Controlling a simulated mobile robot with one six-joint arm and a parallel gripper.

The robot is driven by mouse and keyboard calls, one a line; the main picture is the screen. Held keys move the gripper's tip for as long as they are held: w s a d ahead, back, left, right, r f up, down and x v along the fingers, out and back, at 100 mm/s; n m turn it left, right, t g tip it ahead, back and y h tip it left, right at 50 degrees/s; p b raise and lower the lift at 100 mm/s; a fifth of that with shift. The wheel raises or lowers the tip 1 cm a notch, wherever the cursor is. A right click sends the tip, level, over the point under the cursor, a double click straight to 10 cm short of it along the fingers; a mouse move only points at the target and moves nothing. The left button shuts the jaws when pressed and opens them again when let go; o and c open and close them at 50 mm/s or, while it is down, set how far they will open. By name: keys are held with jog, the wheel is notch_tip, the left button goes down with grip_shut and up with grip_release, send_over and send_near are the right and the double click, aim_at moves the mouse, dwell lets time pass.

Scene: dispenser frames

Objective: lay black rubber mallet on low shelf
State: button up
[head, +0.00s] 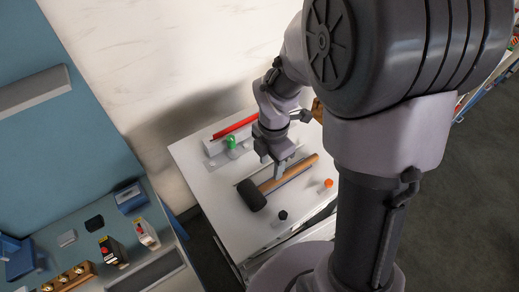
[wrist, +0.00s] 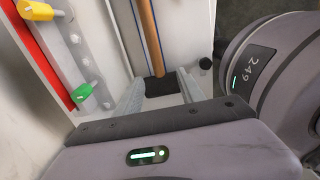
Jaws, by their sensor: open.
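The black rubber mallet lies on a white surface (head: 221,196), its black head (head: 251,194) toward the lower left and its wooden handle (head: 303,167) toward the upper right. My gripper (head: 275,172) is over the handle near the head, fingers pointing down. In the wrist view the mallet's handle (wrist: 149,35) and head (wrist: 160,87) show between the two open fingers (wrist: 160,95). Nothing is held. I cannot tell whether the fingers touch the mallet. I cannot tell which surface is the low shelf.
A green knob (head: 231,142) and a red bar (head: 235,126) sit along the back of the white surface. An orange knob (head: 328,183) and a black knob (head: 282,215) stand near its front. A blue-grey counter (head: 146,265) with several small items is at left.

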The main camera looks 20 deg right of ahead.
send_over(267, 184)
jog(key=f, duration=0.6)
jog(key=shift+d+f, duration=0.4)
jog(key=f, duration=0.5)
jog(key=shift+a, duration=0.4)
jog(key=shift+w+f, duration=0.1)
jog(key=shift+f, duration=0.35)
jog(key=shift+r, duration=0.1)
jog(key=shift+c, duration=1.4)
grip_shut()
